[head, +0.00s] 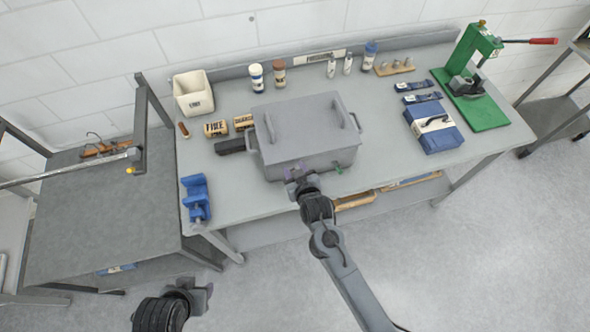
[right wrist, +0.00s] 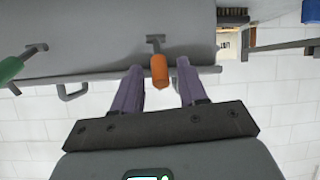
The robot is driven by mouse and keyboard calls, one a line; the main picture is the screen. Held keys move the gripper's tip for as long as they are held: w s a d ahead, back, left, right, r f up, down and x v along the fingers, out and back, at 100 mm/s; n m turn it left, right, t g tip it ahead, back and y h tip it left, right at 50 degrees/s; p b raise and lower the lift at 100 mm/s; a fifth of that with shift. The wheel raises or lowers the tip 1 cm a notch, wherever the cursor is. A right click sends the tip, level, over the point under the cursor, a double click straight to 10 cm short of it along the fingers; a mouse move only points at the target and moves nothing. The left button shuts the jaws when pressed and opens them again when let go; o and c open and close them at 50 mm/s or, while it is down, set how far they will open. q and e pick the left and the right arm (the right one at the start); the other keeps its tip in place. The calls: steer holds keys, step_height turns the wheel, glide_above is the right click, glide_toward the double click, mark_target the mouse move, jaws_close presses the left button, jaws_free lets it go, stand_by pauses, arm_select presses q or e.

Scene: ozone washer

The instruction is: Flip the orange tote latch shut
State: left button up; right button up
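The grey lidded tote (head: 305,155) stands on the workbench. My right gripper (head: 297,172) is at its front side, left of a green latch (head: 339,169). In the right wrist view, the orange latch (right wrist: 160,71) hangs from a metal bracket on the tote (right wrist: 90,35). It lies between the two spread purple fingers of my right gripper (right wrist: 159,68), with a gap on each side. The green latch (right wrist: 11,68) is at the left there. The orange latch is hidden in the head view. My left gripper (head: 203,296) is low at the bottom left, away from the tote; its opening is unclear.
A blue vise (head: 196,198) sits at the bench's front left corner. A blue case (head: 433,128) and a green press (head: 475,75) stand to the right. Bottles and a cream bin (head: 193,93) line the back. The bench (head: 390,167) is clear just right of the tote.

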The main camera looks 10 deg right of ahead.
steer(key=shift+r, duration=0.1)
steer(key=v, duration=1)
steer(key=shift+s+r, duration=0.15)
steer(key=shift+s, duration=0.2)
